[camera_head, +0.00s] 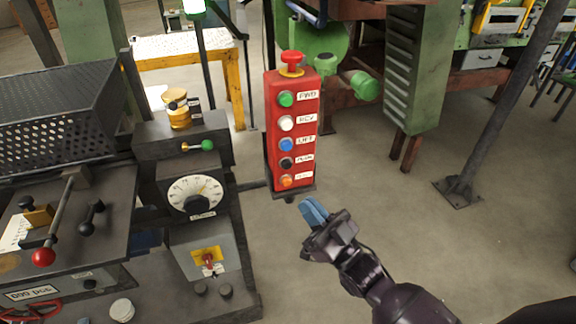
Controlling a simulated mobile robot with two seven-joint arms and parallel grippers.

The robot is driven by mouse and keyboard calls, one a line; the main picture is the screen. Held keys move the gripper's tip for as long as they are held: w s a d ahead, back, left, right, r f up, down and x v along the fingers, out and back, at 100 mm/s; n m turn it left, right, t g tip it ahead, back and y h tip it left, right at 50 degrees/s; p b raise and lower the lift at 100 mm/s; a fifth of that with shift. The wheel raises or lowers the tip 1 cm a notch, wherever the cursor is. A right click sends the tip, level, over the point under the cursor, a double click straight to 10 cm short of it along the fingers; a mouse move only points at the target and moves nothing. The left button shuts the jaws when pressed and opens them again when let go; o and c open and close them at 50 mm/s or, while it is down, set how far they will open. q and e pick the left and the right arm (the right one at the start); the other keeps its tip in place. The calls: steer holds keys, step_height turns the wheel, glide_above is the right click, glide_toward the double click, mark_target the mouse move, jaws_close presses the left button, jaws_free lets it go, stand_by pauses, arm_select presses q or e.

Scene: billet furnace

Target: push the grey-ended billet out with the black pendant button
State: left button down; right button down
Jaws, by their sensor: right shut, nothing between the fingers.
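The red pendant (295,125) hangs upright in the middle of the head view. From top to bottom it has a red mushroom knob, then green, white, blue, black and orange buttons with labels. The black button (286,163) is second from the bottom. My right gripper (313,211) is shut and empty, with blue fingertips, just below the pendant's lower right corner. It appears apart from the pendant. My left gripper is not in view. No billet shows in the view.
A dark machine with a dial (195,195), levers and a mesh guard (62,115) stands at the left. A yellow-framed table (240,85) is behind. A green louvred cabinet (414,70) and a slanted post (505,95) stand at the right. The floor (440,235) there is clear.

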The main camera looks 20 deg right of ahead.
mark_target(287, 164)
steer(key=w+b, duration=0.2)
steer(key=w, duration=0.6)
steer(key=shift+w+a+b, duration=0.15)
steer(key=shift+w+b, duration=0.25)
stand_by(1.9)
steer(key=shift+w, duration=0.15)
steer(key=shift+w, duration=0.3)
